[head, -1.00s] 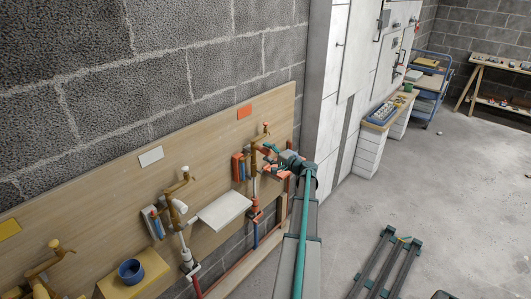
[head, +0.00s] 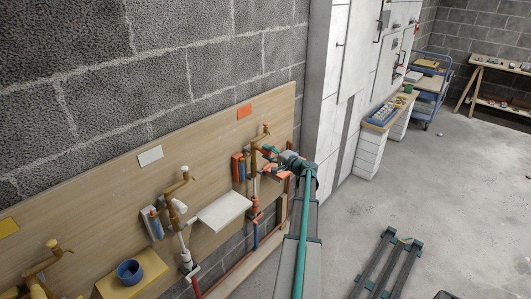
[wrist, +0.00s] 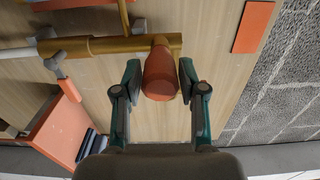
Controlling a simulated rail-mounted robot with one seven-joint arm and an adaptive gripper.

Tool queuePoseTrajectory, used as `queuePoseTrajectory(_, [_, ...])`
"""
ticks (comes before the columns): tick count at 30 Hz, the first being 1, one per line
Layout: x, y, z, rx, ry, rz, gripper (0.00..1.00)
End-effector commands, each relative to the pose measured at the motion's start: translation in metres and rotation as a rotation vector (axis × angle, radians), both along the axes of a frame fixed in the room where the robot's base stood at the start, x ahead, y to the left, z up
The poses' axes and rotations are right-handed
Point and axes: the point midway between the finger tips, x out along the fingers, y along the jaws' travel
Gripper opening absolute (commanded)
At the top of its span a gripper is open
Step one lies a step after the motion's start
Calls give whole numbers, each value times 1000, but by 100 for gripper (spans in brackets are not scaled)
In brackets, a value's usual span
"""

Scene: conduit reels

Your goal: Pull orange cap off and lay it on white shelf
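The orange cap (wrist: 160,77) sits on the end of a brass pipe (wrist: 110,45) in the wrist view. My gripper (wrist: 160,72) is open, with one finger on each side of the cap and a gap showing by each finger. In the head view my gripper (head: 268,158) is at the rightmost brass pipe assembly, and I cannot make out the cap clearly there. The white shelf (head: 224,209) juts from the wooden board, left of my gripper, and is empty.
An orange shelf (wrist: 65,130) with dark items on it lies below left of the cap in the wrist view. A white-capped pipe assembly (head: 178,190) stands left of the white shelf.

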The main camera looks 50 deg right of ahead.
Motion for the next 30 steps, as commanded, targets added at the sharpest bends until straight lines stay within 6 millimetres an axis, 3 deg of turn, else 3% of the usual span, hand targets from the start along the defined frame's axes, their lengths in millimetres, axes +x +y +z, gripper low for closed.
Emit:
queuePoseTrajectory(1, [0, 0, 0, 0, 0, 0, 15])
queuePoseTrajectory(4, [0, 0, 0, 0, 0, 0, 0])
queuePoseTrajectory(30, [-22, 1, -1, 0, 0, 0, 0])
